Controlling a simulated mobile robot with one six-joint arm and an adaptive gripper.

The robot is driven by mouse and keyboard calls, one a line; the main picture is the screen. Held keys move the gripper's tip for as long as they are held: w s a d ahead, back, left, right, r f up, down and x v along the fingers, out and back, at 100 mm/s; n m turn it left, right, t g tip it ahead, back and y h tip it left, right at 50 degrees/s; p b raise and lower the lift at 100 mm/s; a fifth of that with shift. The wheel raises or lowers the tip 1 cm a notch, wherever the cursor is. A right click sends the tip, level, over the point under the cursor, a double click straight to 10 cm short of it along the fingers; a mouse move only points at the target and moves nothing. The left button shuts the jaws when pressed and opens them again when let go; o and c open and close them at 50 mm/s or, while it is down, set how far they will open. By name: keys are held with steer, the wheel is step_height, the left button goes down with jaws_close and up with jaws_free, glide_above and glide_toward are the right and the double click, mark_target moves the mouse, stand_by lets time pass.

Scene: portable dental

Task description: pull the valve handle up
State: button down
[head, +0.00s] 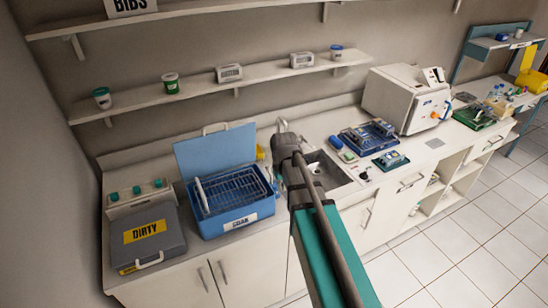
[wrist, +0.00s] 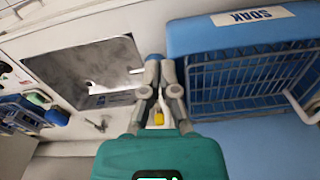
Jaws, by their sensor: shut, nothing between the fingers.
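My gripper (wrist: 161,62) is shut and empty in the wrist view, its fingertips close together over the counter between the sink and the blue soak box. In the head view my arm hides the fingertips. I cannot pick out the valve handle with certainty. A small metal fitting (wrist: 100,124) stands on the counter beside the sink in the wrist view, apart from my gripper. A small yellow thing (wrist: 158,118) shows between the finger links; something yellow (head: 260,153) also shows behind the soak box in the head view.
The sink (wrist: 85,72) is left of my fingers in the wrist view. The soak box (head: 232,226) with a wire basket and raised lid stands beside it. A grey dirty box (head: 152,257) is at the far left. Blue trays (head: 368,139) and a white machine (head: 402,98) stand to the right.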

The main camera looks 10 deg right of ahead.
steer(key=w+r+n+p, duration=0.1)
steer(key=w+r+p, duration=0.1)
steer(key=w, duration=0.7)
steer(key=w+r+p, duration=0.3)
steer(key=w+r, duration=0.1)
steer(key=w, duration=0.4)
steer(key=shift+w+a+r+n+t, duration=0.15)
steer(key=shift+w+a+n+t, duration=0.15)
steer(key=shift+w+a+n, duration=0.1)
step_height(320, 180, down, 8)
steer(key=s+b, duration=0.2)
steer(key=b, duration=0.5)
steer(key=shift+s+d+r, duration=0.15)
steer(key=shift+s+d, duration=0.1)
steer(key=shift+d, duration=0.15)
